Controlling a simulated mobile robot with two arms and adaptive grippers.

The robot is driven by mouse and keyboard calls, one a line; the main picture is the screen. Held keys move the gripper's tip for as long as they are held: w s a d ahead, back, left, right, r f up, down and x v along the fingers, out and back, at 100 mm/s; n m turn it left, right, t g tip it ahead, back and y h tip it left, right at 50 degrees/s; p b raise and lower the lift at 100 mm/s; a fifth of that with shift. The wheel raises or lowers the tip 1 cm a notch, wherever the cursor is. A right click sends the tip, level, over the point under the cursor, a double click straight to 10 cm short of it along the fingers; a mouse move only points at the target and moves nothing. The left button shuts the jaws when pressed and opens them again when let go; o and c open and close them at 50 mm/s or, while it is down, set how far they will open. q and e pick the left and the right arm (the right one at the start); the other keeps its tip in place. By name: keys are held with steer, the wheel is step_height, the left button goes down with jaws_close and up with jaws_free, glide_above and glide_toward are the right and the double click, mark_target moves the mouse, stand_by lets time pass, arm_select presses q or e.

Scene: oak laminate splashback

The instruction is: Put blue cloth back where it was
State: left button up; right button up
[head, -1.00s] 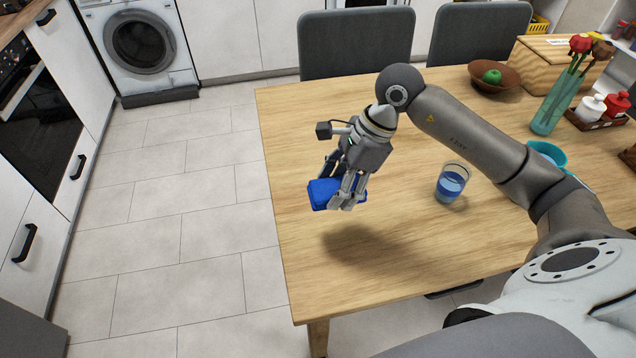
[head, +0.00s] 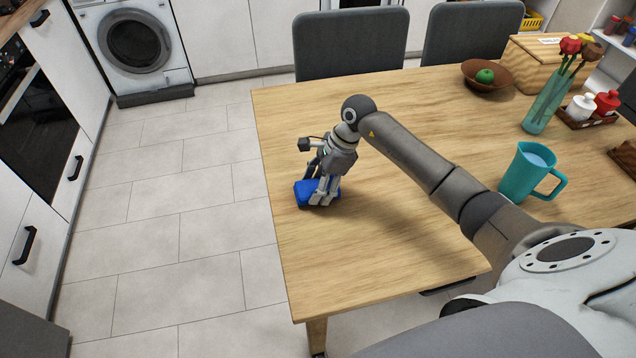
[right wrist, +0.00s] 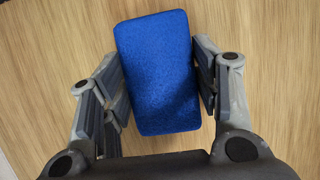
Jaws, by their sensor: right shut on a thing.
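The blue cloth (head: 304,194) looks like a thick, folded blue block. It is at the left side of the wooden table (head: 370,250), close to the left edge. My right gripper (head: 320,198) is shut on it from above, one finger on each side. In the right wrist view the cloth (right wrist: 158,75) lies between the two fingers, with wood grain behind it. The cloth is low over the table or touching it; I cannot tell which. My left gripper is not in view.
A teal jug (head: 527,172) stands to the right of my right arm. A brown bowl with a green apple (head: 485,76), a vase of flowers (head: 543,103) and a bottle tray (head: 588,119) are farther back. Two grey chairs line the far edge. The front left of the table is clear.

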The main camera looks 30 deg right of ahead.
steer(key=shift+f, duration=0.2)
steer(key=shift+f+b, duration=0.3)
steer(key=shift+b, duration=0.1)
steer(key=shift+s+f, duration=0.1)
steer(key=shift+f, duration=0.1)
steer(key=o, duration=0.8)
steer(key=shift+c, duration=0.2)
steer(key=shift+o, duration=1.1)
